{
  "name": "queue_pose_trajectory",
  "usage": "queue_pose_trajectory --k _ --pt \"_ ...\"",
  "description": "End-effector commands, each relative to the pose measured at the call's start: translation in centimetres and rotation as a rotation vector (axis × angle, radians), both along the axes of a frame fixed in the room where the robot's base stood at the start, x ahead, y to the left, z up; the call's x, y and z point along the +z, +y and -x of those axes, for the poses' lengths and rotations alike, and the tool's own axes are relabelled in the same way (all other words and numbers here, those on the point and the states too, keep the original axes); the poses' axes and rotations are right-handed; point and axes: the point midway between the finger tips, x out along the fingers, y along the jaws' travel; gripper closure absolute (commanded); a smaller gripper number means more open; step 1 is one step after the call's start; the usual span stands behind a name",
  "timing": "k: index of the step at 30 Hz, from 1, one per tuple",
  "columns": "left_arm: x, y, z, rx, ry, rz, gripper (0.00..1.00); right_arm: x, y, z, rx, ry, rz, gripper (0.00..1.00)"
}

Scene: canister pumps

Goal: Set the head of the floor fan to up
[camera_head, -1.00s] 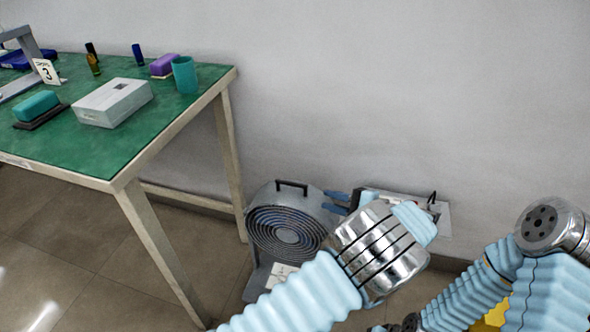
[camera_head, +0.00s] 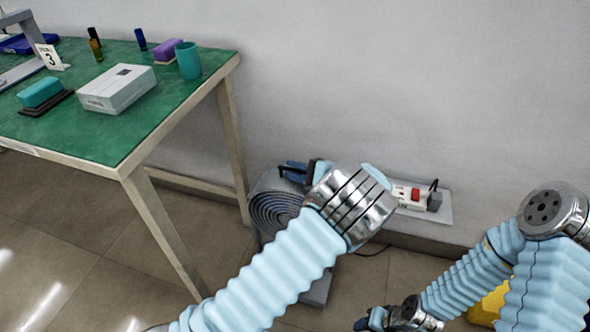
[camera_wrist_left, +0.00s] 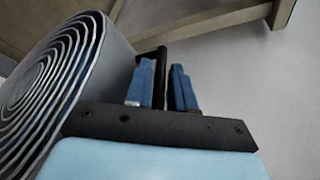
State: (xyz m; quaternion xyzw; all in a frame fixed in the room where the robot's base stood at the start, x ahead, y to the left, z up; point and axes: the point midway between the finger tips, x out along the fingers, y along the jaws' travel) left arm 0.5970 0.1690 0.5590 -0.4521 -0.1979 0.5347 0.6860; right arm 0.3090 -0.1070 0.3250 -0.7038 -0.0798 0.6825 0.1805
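The floor fan (camera_head: 269,211) is grey with a round spiral grille and stands on the floor by the wall. Its face is turned towards me, and my left arm hides its right part. A black carry handle is on top of its head and shows clearly in the left wrist view (camera_wrist_left: 161,75). My left gripper (camera_head: 293,171) is at this handle. Its two blue fingers stand on either side of the handle bar in the left wrist view (camera_wrist_left: 162,85), with a narrow gap, so it looks open. My right gripper (camera_head: 368,321) is low in the picture; its fingers are unclear.
A green-topped table (camera_head: 75,137) stands to the left, its leg close to the fan. A power strip (camera_head: 415,197) with a red switch is by the wall on the right, with a cable on the floor. A yellow thing (camera_head: 489,305) is partly behind my right arm.

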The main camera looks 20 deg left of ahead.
Motion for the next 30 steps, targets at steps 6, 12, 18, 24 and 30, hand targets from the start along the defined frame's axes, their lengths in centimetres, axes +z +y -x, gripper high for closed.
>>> queue_pose_trajectory --k 6,12,18,24,30 --pt "0.0 0.0 0.0 0.000 0.000 0.000 0.80 0.0 0.0 0.0 0.000 0.000 0.000 0.57" --pt "0.0 0.0 0.0 0.000 0.000 0.000 1.00 0.0 0.0 0.0 0.000 0.000 0.000 0.57" --pt "0.0 -0.1 0.0 -0.001 0.000 0.001 1.00 0.0 0.0 0.0 0.000 0.000 0.000 0.57" --pt "0.0 0.0 -0.4 0.000 0.019 0.001 1.00 0.1 0.0 0.0 0.000 0.000 0.000 0.57" --pt "-0.1 -0.1 -1.8 0.001 0.100 0.000 1.00 0.3 0.0 0.0 0.000 0.000 0.000 0.57"
